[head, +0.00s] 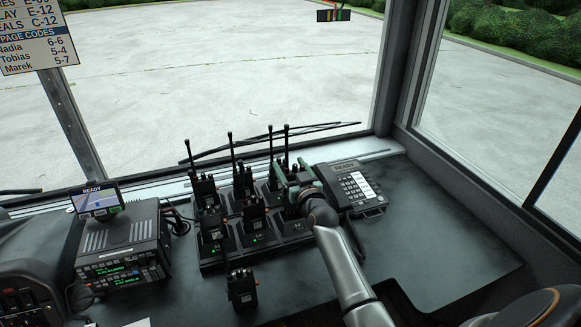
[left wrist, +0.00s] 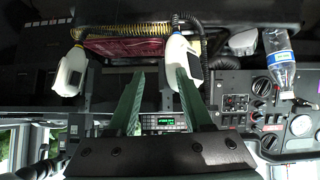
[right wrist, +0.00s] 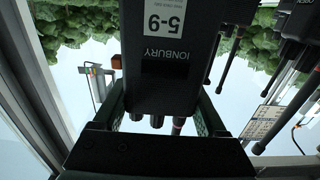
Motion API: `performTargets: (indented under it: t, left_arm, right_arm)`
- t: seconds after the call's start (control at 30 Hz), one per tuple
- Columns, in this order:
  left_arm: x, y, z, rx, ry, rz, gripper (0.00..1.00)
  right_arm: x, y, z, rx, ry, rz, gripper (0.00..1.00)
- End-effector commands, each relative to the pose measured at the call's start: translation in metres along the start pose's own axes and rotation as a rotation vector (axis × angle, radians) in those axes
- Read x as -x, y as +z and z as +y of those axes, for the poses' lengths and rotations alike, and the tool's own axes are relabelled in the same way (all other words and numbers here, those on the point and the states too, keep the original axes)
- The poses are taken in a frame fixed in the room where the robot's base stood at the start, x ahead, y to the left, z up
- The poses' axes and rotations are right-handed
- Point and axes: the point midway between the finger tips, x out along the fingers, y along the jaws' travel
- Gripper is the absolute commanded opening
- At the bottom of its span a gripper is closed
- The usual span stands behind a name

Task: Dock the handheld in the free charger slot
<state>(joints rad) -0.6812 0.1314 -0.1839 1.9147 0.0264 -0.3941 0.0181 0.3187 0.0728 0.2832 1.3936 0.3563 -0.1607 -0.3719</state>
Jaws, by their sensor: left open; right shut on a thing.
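A black charger rack (head: 215,264) stands on the desk with several black handhelds (head: 205,192) upright in it and green lights. My right gripper (head: 297,184) is over the rack's right back part. It is shut on a handheld, marked IONBURY 5-9 in the right wrist view (right wrist: 165,75), with a finger on each side. In the head view, the gripper and neighbouring handhelds hide its lower end and the slots there, so I cannot tell whether it touches the rack. Another handheld (head: 241,288) stands in front of the rack. My left gripper (left wrist: 160,76) is open and empty.
A keypad phone (head: 351,188) stands close right of the rack. A radio unit (head: 122,245) with a READY screen (head: 95,199) is at the left. Bare desk (head: 430,240) lies at the right. The left wrist view shows white handsets (left wrist: 71,72) and a bottle (left wrist: 279,62).

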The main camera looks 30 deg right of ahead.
Motion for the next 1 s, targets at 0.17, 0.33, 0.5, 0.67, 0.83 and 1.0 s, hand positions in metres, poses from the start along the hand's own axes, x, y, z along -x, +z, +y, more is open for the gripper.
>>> performTargets:
  t: [0.17, 0.33, 0.5, 0.67, 0.83, 1.0]
  left_arm:
    - [-0.006, 0.007, 0.0, 0.0, 0.0, -0.001, 0.5]
    - [-0.011, 0.012, -0.001, 0.0, 0.0, -0.001, 0.5]
    - [-0.016, 0.018, -0.001, 0.0, 0.0, 0.0, 0.5]
    - [-0.021, 0.023, -0.002, 0.0, 0.0, 0.0, 0.5]
    - [-0.026, 0.028, -0.002, 0.0, 0.0, 0.0, 0.5]
    - [-0.032, 0.033, -0.003, 0.0, 0.0, 0.001, 0.5]
  right_arm:
    - [0.0, 0.008, 0.0, 0.001, 0.001, 0.005, 0.0]
    - [0.0, 0.016, 0.0, 0.002, 0.001, 0.005, 0.0]
    - [0.0, 0.023, 0.0, 0.002, 0.001, 0.005, 0.0]
    - [0.0, 0.03, 0.0, 0.001, 0.001, 0.005, 0.0]
    - [0.0, 0.037, 0.0, 0.0, 0.001, 0.005, 0.0]
    - [0.0, 0.045, 0.0, 0.001, 0.001, 0.005, 0.0]
